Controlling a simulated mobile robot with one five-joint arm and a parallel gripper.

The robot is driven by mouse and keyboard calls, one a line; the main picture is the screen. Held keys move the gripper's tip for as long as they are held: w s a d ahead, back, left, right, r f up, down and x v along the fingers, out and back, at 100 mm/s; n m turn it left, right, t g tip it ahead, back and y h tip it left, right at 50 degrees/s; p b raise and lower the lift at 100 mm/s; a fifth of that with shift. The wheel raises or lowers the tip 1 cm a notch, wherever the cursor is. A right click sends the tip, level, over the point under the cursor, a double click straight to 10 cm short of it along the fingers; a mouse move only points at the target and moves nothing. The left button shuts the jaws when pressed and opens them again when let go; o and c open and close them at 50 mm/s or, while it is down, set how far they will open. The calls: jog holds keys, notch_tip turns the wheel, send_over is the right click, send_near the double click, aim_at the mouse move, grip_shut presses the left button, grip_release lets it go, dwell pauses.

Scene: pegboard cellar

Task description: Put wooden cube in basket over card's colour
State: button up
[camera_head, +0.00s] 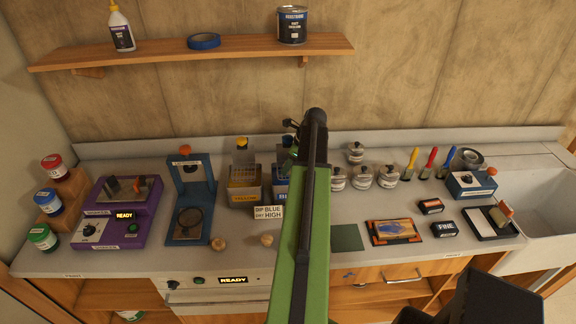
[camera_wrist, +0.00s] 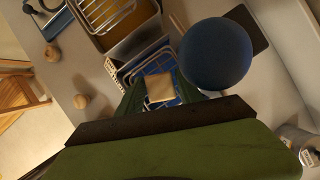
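In the wrist view my gripper (camera_wrist: 160,82) has its two dark green fingers on either side of a pale wooden cube (camera_wrist: 159,88), apparently touching it. The cube is above or within the opening of the blue basket (camera_wrist: 133,72); its exact height is unclear. The white card (camera_head: 268,212) in front reads "DIP BLUE, DRY HIGH". The yellow basket (camera_head: 245,180) stands left of the blue one.
A large blue ball-shaped knob (camera_wrist: 215,52) is close to my right finger. Two wooden knobs (camera_head: 218,243) (camera_head: 267,239) are at the front.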

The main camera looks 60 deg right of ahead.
jog(key=p+v, duration=1.1)
jog(key=v, duration=0.1)
